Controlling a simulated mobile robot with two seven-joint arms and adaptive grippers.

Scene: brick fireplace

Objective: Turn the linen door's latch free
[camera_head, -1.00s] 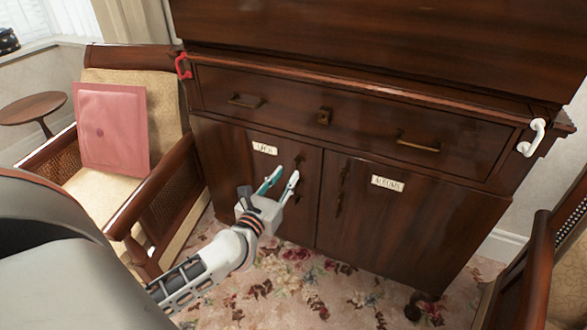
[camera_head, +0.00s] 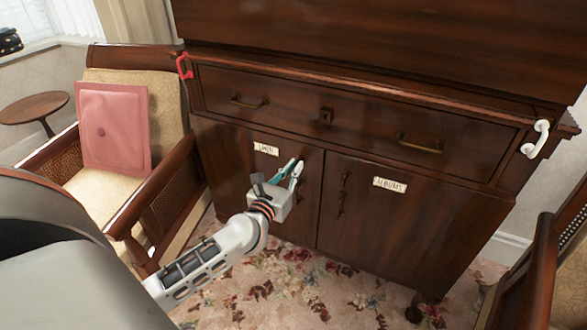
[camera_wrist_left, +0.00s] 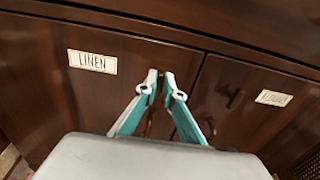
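The linen door (camera_head: 232,165) is the left lower door of the dark wooden cabinet and looks closed. Its label reads LINEN (camera_head: 266,149), also in the left wrist view (camera_wrist_left: 92,62). My left gripper (camera_head: 295,166) is at the door's upper right side, where its latch sits. In the left wrist view the fingertips (camera_wrist_left: 161,78) are close together with a narrow dark gap between them. They appear shut on the latch, which the fingers mostly hide. My right gripper is not in view.
The albums door (camera_head: 420,225) is closed at the right, with its own latch (camera_head: 345,180). A drawer (camera_head: 370,122) lies above. A chair with a pink cushion (camera_head: 113,130) stands left; another chair (camera_head: 525,275) stands right. Carpet (camera_head: 285,285) lies below.

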